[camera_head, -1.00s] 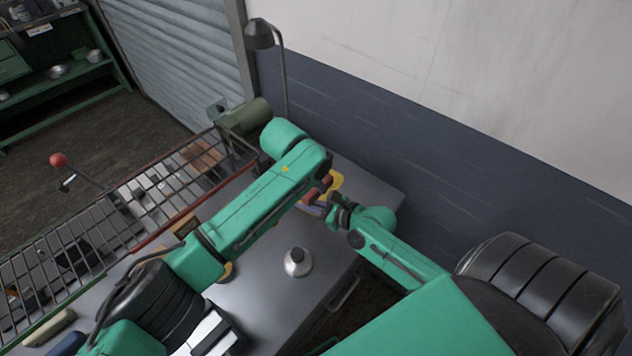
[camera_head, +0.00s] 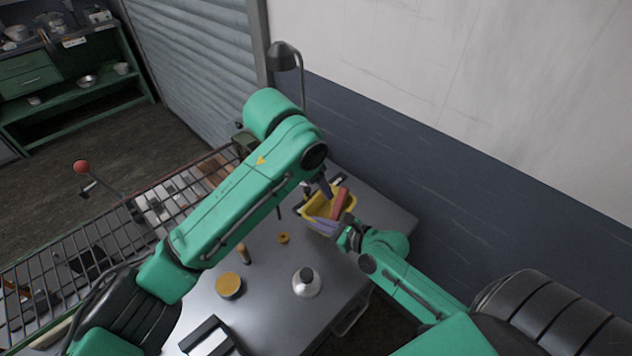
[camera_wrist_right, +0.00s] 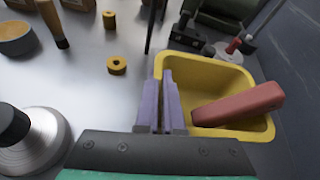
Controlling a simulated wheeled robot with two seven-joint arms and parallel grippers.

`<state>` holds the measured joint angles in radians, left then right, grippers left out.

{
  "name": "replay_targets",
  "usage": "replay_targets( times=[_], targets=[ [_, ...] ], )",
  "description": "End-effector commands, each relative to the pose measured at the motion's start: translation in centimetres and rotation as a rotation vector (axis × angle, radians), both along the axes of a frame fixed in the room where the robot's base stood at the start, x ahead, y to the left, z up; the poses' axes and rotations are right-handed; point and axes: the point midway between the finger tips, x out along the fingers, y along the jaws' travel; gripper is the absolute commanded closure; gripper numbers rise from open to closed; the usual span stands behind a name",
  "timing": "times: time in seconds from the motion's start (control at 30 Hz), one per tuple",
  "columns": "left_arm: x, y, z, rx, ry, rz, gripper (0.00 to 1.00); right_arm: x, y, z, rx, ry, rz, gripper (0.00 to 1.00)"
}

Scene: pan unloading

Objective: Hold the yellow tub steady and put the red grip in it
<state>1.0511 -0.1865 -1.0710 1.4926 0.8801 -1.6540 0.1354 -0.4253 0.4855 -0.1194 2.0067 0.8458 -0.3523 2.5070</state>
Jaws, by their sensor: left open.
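The yellow tub (camera_head: 314,205) stands on the far end of the grey bench; it also fills the right of the right wrist view (camera_wrist_right: 207,66). The red grip (camera_head: 341,203) lies tilted in the tub, with one end raised over the right rim in the right wrist view (camera_wrist_right: 240,104). My right gripper (camera_wrist_right: 163,82) has its purple fingers closed on the tub's near-left wall, one on each side. My left gripper (camera_head: 324,187) is open and empty just above the tub's far-left side, apart from the red grip; its fingertips are partly hard to make out.
A silver conical object with a dark top (camera_head: 306,284), a round tan-topped tin (camera_head: 229,286), a wooden-handled tool (camera_head: 244,254) and a small yellow ring (camera_head: 284,238) stand on the bench. A wire rack (camera_head: 110,235) runs along the left. A lamp (camera_head: 284,56) stands behind.

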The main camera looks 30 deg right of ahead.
Motion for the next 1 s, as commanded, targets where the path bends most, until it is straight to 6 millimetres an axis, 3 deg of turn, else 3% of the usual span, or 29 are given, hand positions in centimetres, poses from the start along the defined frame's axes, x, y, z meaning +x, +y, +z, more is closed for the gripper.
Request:
replay_targets(
  times=[0.27, 0.4, 0.77, 1.0],
  targets=[
    [-0.1, 0.3, 0.6, 0.001, 0.0, 0.0, 0.41, 0.0, 0.0, 0.0, 0.0, 0.001, 0.001, 1.0],
    [-0.1, 0.3, 0.6, 0.001, 0.0, -0.001, 0.41, 0.0, 0.0, 0.0, 0.0, 0.001, 0.001, 0.6],
    [-0.1, 0.2, 0.6, 0.001, 0.001, -0.001, 0.41, -0.4, -0.2, 0.1, 0.0, 0.001, 0.0, 0.6],
    [-0.1, 0.2, 0.6, 0.001, 0.001, -0.001, 0.41, -4.7, -2.3, 1.9, -0.003, 0.006, 0.002, 0.6]
  ],
)
